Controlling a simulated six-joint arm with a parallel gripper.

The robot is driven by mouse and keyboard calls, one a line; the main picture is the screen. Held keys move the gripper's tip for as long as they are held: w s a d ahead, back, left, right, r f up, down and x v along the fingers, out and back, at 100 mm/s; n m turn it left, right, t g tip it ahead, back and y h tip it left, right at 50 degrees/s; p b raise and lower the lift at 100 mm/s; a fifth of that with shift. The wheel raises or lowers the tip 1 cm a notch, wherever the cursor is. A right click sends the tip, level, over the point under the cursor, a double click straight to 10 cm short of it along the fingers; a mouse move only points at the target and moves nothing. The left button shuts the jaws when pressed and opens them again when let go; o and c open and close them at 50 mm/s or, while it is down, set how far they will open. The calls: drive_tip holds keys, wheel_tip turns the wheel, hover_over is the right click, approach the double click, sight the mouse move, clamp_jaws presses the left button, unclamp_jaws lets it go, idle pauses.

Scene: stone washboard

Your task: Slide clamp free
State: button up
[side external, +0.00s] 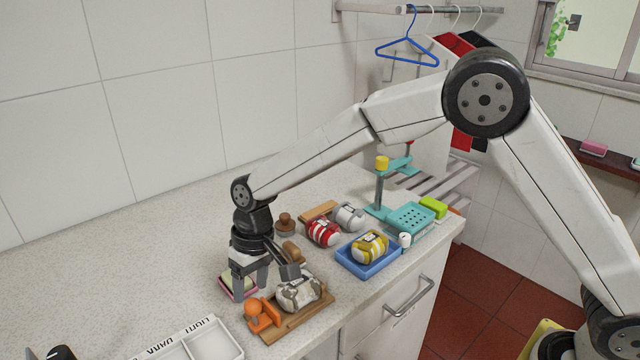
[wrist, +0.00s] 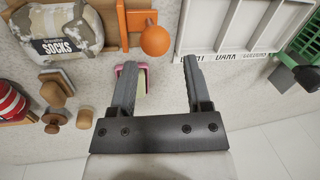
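The orange clamp (side external: 266,318), with a round orange knob (side external: 253,307), sits at the left end of a wooden board (side external: 305,318) beside a camouflage sock bundle (side external: 298,293). The wrist view shows the clamp (wrist: 137,20), its knob (wrist: 155,40) and the bundle labelled SOCKS (wrist: 65,30) at the top. My gripper (side external: 264,284) points down over the counter just behind the board. Its fingers are wide apart with nothing gripped between them, as the wrist view also shows (wrist: 156,65). The knob lies just beyond the fingertips in that view, apart from them.
A pink dish with a pale block (wrist: 130,75) lies close by the left finger, partly hidden. A white divided tray (side external: 195,345) stands left of the board. A blue tray (side external: 370,268) with a yellow bundle, a red bundle (side external: 323,233) and wooden knobs are to the right.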

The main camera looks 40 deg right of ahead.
drive_tip(key=shift+d+r, duration=0.2)
drive_tip(key=shift+r, duration=0.7)
drive_tip(key=shift+d+r, duration=0.15)
drive_tip(key=shift+r, duration=0.7)
drive_tip(key=s+d+f+m+t+h, duration=0.1)
drive_tip(key=s+d, duration=0.8)
drive_tip(key=d, duration=0.2)
drive_tip(key=s+d+f+m+t+h, duration=0.1)
drive_tip(key=s+d+t, duration=0.1)
drive_tip(key=s+d, duration=0.6)
drive_tip(key=d, duration=0.4)
drive_tip(key=shift+s+d+f, duration=0.15)
drive_tip(key=shift+s+f, duration=0.2)
drive_tip(key=shift+s, duration=0.05)
